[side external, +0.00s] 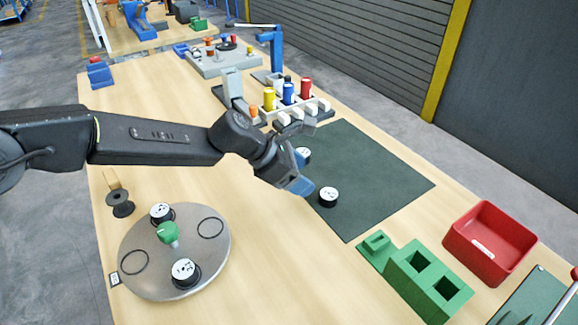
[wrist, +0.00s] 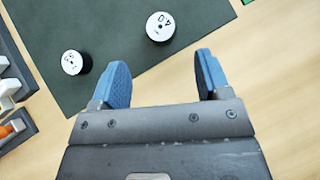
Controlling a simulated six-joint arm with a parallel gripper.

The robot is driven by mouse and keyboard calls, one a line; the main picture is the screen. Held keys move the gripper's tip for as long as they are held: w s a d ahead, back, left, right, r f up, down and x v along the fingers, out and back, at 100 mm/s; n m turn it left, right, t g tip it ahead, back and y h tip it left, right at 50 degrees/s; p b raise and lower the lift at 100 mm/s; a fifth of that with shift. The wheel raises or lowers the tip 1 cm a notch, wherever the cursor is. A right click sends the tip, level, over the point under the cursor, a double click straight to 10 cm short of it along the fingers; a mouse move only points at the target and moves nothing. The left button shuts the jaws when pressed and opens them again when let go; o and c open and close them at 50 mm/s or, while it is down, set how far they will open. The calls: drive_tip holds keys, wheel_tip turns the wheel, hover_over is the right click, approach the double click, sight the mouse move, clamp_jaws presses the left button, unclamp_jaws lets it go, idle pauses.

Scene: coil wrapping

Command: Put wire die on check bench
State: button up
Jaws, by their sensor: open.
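Black discs with white, marked tops look like wire dies. One disc (side external: 328,197) lies on the dark green mat (side external: 375,180), and a second (side external: 303,153) is partly hidden behind my gripper (side external: 298,184). Both discs show in the wrist view, one ahead of my open fingers (wrist: 160,65) marked like "40" (wrist: 160,27) and one to the left (wrist: 73,62). Two similar discs sit on the round grey turntable (side external: 207,245), one at the back (side external: 161,212) and one at the front (side external: 185,271). My gripper is empty above the mat's left part. I cannot tell which surface is the check bench.
A green knob (side external: 168,233) stands on the turntable, beside two empty ring outlines. A dark spool (side external: 120,204) is behind it. Green blocks (side external: 428,280) and a red bin (side external: 488,243) stand at right. A rack with coloured cylinders (side external: 288,95) stands behind the mat. The mat's right part is clear.

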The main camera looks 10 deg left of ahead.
drive_tip(key=shift+v, duration=1.6)
drive_tip(key=s+a+r+m+y, duration=0.1)
drive_tip(key=s+a+r+m, duration=0.4)
drive_tip(key=a+r, duration=0.25)
drive_tip(key=s+a+r+m+y, duration=0.1)
drive_tip(key=s+a+r+m, duration=0.4)
drive_tip(key=a+r, duration=0.3)
drive_tip(key=s+a+f+m+t+y, duration=0.1)
drive_tip(key=s+a+m+y, duration=0.2)
drive_tip(key=s+a+m, duration=0.3)
drive_tip(key=s+a+f+m+t+y, duration=0.1)
drive_tip(key=s+a+m, duration=0.5)
drive_tip(key=s+a, duration=0.6)
drive_tip(key=s+f+y, duration=0.1)
drive_tip(key=s+y, duration=0.1)
drive_tip(key=s, duration=0.2)
drive_tip(key=shift+a+f, duration=0.3)
drive_tip(key=shift+f, duration=0.05)
